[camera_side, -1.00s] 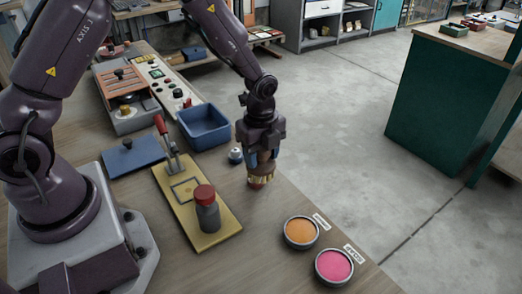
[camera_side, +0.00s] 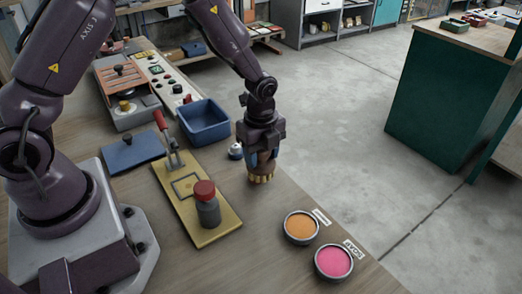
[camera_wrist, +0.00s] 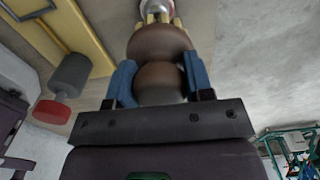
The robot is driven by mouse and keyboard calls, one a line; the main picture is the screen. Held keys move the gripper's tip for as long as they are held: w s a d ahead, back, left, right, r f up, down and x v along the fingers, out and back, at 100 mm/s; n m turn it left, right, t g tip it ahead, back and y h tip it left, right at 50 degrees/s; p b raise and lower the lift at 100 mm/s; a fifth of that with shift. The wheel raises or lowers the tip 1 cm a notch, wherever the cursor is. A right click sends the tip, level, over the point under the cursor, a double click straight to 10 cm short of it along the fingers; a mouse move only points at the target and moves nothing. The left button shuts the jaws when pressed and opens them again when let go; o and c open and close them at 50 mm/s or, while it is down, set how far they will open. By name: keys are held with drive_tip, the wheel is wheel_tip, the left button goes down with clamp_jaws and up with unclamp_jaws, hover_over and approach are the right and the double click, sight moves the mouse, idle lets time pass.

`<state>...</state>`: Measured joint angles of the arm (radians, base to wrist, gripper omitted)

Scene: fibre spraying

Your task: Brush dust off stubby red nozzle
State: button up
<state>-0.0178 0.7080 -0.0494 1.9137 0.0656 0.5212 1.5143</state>
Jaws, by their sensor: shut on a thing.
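My gripper (camera_side: 262,158) is shut on a round brown-handled brush (camera_wrist: 160,60) with yellow bristles (camera_side: 261,179). The blue fingers grip its handle, and the bristles point down near the tabletop; contact is unclear. A short grey cylinder with a red top (camera_side: 207,203), the red part that best fits the nozzle, stands upright on a yellow plate (camera_side: 222,231), left of and nearer the camera than the brush. It also shows at left in the wrist view (camera_wrist: 62,90). The brush is apart from it. Dust is too small to tell.
A small pale-topped knob (camera_side: 236,150) stands just left of my gripper. A blue bin (camera_side: 205,125) and toggle clamp (camera_side: 168,145) lie behind. Orange (camera_side: 300,226) and pink (camera_side: 333,261) pots stand near the table edge. Table between brush and pots is clear.

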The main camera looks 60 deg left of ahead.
drive_tip(key=shift+f, duration=0.45)
drive_tip(key=shift+a, duration=0.1)
drive_tip(key=a, duration=0.4)
drive_tip(key=shift+w+a, duration=0.15)
drive_tip(key=shift+a, duration=0.25)
drive_tip(key=shift+s+d+f, duration=0.15)
drive_tip(key=shift+s+d, duration=0.05)
drive_tip(key=shift+d, duration=1.15)
drive_tip(key=shift+s+d+f, duration=0.15)
drive_tip(key=shift+d, duration=1.2)
drive_tip(key=shift+c, duration=0.2)
drive_tip(key=shift+w+a+r, duration=0.1)
drive_tip(key=shift+r, duration=1.25)
drive_tip(key=shift+w+a+r, duration=0.1)
drive_tip(key=shift+r, duration=1.7)
